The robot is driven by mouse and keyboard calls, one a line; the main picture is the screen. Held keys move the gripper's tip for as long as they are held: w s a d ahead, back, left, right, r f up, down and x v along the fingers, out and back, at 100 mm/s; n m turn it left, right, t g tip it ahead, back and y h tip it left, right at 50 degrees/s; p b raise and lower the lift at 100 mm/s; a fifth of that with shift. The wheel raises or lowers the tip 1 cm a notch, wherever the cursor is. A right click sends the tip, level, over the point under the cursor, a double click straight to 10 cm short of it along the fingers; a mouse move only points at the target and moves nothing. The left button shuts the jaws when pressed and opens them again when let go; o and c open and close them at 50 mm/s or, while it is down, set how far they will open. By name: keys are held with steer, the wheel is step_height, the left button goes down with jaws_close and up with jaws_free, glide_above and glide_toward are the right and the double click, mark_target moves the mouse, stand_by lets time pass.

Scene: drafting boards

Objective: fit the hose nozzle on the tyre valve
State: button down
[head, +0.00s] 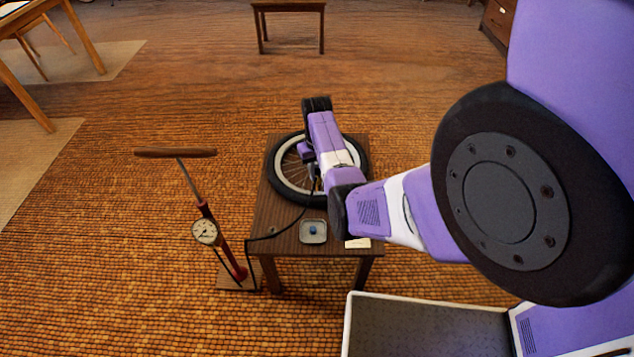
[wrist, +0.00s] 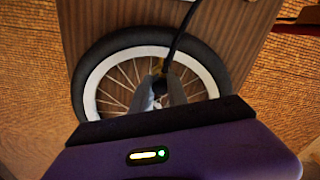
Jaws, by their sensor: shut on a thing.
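The bicycle wheel (head: 287,189), with a black tyre and pale rim, lies flat on a small wooden table. It also fills the middle of the wrist view (wrist: 91,88). My gripper (wrist: 164,79) is over the spokes inside the rim, shut on the hose nozzle (wrist: 166,67), mostly hidden by the fingers. The black hose (wrist: 178,40) runs from there across the tyre. A small brass-coloured spot shows beside the fingertips; I cannot tell if it is nozzle or valve. The tyre valve is not clearly visible, and I cannot tell whether the nozzle touches it.
A red floor pump (head: 237,262) with gauge (head: 205,232) and wooden handle (head: 176,153) stands left of the table (head: 274,235).

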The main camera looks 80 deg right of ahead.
steer(key=shift+f, duration=0.25)
steer(key=c, duration=1.2)
jaws_free()
steer(key=shift+r, duration=0.1)
step_height(320, 180, up, 8)
steer(key=shift+f+p, duration=0.15)
steer(key=shift+p, duration=0.65)
